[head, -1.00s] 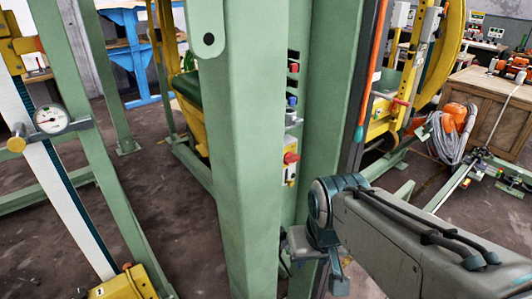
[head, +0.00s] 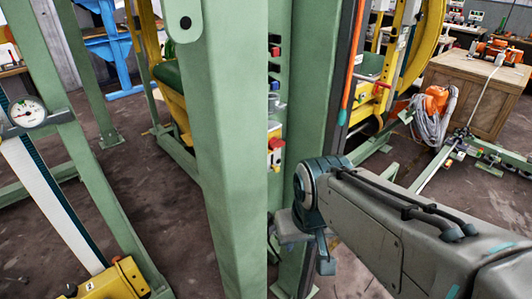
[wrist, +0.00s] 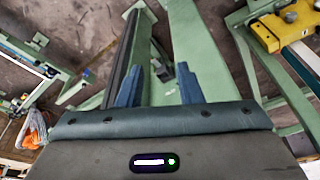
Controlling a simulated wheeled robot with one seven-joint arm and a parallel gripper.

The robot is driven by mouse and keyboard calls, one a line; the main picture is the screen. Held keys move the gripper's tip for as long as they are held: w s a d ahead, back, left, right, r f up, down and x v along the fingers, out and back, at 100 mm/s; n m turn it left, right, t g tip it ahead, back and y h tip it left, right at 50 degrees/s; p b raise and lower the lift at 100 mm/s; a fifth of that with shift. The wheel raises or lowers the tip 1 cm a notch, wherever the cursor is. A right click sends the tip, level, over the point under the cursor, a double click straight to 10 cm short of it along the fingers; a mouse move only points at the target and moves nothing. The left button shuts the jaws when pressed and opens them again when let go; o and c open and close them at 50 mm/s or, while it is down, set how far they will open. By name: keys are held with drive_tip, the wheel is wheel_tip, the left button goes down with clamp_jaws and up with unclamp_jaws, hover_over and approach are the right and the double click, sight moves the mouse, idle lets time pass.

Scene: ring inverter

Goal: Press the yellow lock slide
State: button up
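I cannot tell for certain which part is the yellow lock slide. A yellow block (head: 112,283) sits low on the green frame at the lower left of the head view. A yellow part with dark knobs (wrist: 283,27) shows at the upper right of the wrist view, away from my fingers. My gripper (wrist: 158,84) is open in the wrist view, its two blue fingers apart with nothing between them. In the head view my gripper (head: 318,250) hangs right of the big green post, partly hidden behind my wrist, touching no yellow part that I can see.
The big green post (head: 225,150) stands between my arm and the yellow block. Behind it is a control box with a red knob (head: 276,143). A round gauge (head: 28,112) is at left. A wooden crate (head: 478,95) and coiled hose (head: 432,118) are at right.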

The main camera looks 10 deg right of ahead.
drive_tip(key=c, duration=0.6)
drive_tip(key=shift+f, duration=0.3)
clamp_jaws()
drive_tip(key=w+a+f+m+g+y+b, duration=0.2)
drive_tip(key=w+a+f+m+y, duration=0.4)
drive_tip(key=m+y, duration=0.5)
drive_tip(key=w+d+m+t+y, duration=0.1)
drive_tip(key=w+d+m+t, duration=0.1)
drive_tip(key=w+d+f+m+t+y, duration=0.1)
drive_tip(key=w+m+t, duration=0.1)
drive_tip(key=m, duration=0.1)
drive_tip(key=w+d+f+m+t+y+b, duration=0.1)
drive_tip(key=w+d+m+t, duration=0.1)
drive_tip(key=m+t, duration=0.1)
drive_tip(key=shift+w+d+f, duration=0.1)
drive_tip(key=shift+w+d, duration=0.25)
drive_tip(key=shift+w, duration=0.05)
drive_tip(key=w+d+f+m+t+h, duration=0.1)
drive_tip(key=w+d+m+t+h, duration=0.1)
drive_tip(key=d+m+t, duration=0.2)
drive_tip(key=w+d+f+m+t+h, duration=0.2)
drive_tip(key=d+m+t, duration=0.1)
drive_tip(key=d, duration=0.4)
drive_tip(key=shift+w+f+m+t+b, duration=0.3)
drive_tip(key=shift+w+m+t+b, duration=0.1)
drive_tip(key=shift+m, duration=0.5)
drive_tip(key=shift+a, duration=0.1)
